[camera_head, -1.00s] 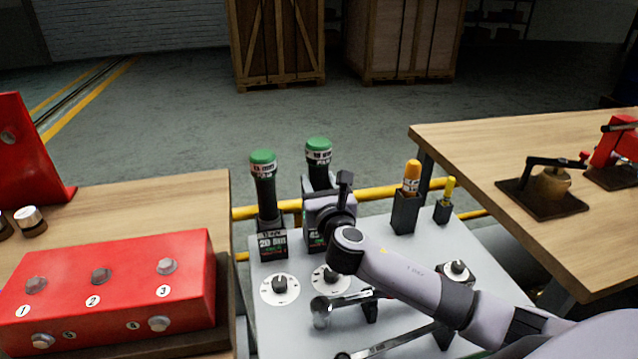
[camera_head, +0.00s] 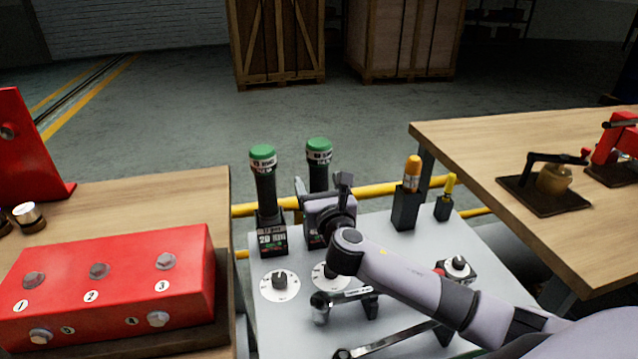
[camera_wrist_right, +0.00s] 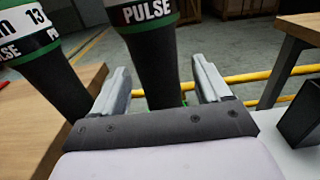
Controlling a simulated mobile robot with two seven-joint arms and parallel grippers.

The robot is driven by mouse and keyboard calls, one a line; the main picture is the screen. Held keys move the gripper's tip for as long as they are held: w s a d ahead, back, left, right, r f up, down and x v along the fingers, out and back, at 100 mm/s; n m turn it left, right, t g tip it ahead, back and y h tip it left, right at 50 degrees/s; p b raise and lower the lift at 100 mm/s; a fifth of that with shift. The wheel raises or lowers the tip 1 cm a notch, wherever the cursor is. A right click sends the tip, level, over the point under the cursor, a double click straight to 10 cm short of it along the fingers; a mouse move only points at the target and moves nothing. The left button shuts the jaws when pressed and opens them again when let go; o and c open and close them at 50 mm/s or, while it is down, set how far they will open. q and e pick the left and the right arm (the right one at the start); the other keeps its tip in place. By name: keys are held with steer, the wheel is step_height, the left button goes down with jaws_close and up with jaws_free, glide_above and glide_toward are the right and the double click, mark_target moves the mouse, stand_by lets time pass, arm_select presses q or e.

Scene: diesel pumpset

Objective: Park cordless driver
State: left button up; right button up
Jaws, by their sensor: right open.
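Two cordless drivers with green tops and dark bodies stand upright side by side at the back of the grey cart top. The left driver (camera_head: 265,188) stands in a black base labelled 20. The right driver (camera_head: 318,166) has its lower part hidden behind my right gripper (camera_head: 321,186). My right gripper is open, with one finger on each side of the right driver's dark body. In the wrist view this driver (camera_wrist_right: 150,65), marked PULSE, stands between the spread fingers (camera_wrist_right: 162,82). Whether either finger touches it I cannot tell. My left gripper is not in view.
The grey cart top (camera_head: 270,325) also holds round dials (camera_head: 280,286), wrenches on stands, and orange-handled (camera_head: 412,175) and yellow-handled (camera_head: 449,188) tools in black holders. A red numbered block (camera_head: 110,285) lies on the left bench. A wooden table (camera_head: 500,150) stands at right.

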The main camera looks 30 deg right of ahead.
steer(key=shift+v, duration=3.5)
steer(key=shift+r, duration=0.15)
